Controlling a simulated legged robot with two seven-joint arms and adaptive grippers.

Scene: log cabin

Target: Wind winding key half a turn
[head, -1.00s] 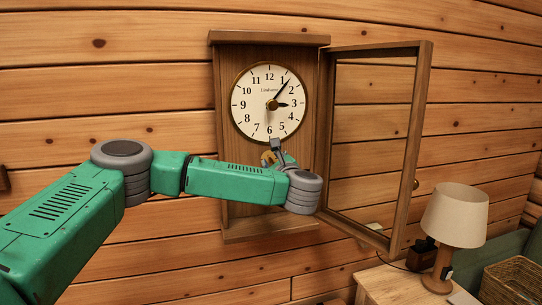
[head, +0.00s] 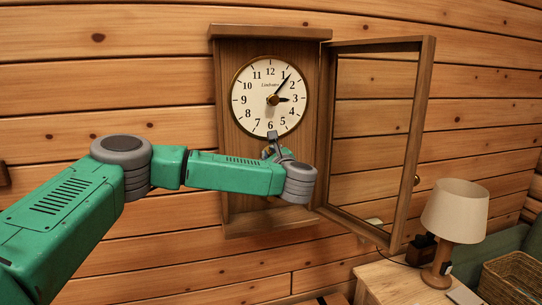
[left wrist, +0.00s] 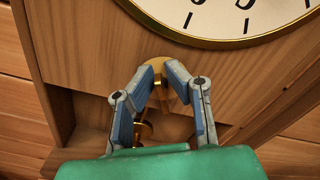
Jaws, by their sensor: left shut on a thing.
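The wooden wall clock (head: 228,120) hangs with its glass door (head: 420,130) swung open to the right. Its white dial (head: 255,110) has a brass rim, with the short hand near 3 and the long hand just past 1. My left gripper (head: 272,138) is at the lower edge of the dial. In the left wrist view my left gripper (left wrist: 161,78) is shut on a small brass piece, the winding key (left wrist: 157,92), below the dial rim. The fingers hide most of the key, so its turn angle cannot be told. My right gripper is not in view.
The open door stands right of my wrist. A lamp (head: 455,215) stands on a wooden table (head: 395,285) at lower right, beside a wicker basket (head: 512,275).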

